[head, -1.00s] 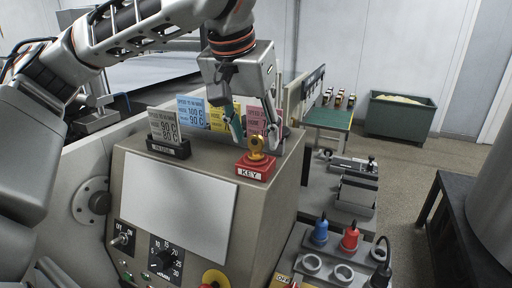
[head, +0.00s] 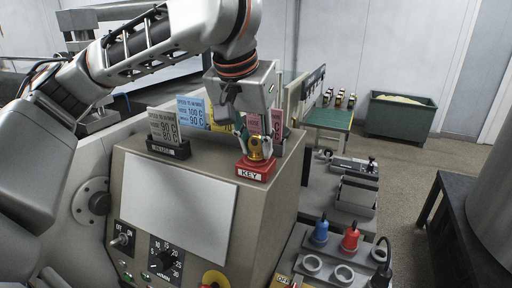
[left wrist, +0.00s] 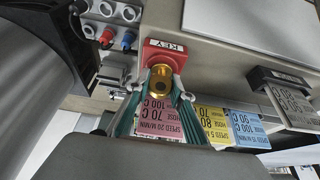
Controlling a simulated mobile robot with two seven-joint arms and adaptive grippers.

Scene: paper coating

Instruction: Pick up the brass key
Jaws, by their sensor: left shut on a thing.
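The brass key (head: 255,148) stands upright in a red holder (head: 254,171) marked KEY, on top of the beige control cabinet. My left gripper (head: 256,152) has come down over the holder and is shut on the key. In the left wrist view the round brass head of the key (left wrist: 161,86) sits between the two fingertips, right by the red holder (left wrist: 164,53). The lower part of the key is hidden in the holder. My right gripper is not in view.
Upright cards, among them a grey one (head: 164,128) in a black IN USE stand and a blue one (head: 191,112), stand close to the gripper. A blue plug (head: 320,231) and a red plug (head: 350,238) stand lower right. A white blank panel (head: 180,205) covers the cabinet's sloped front.

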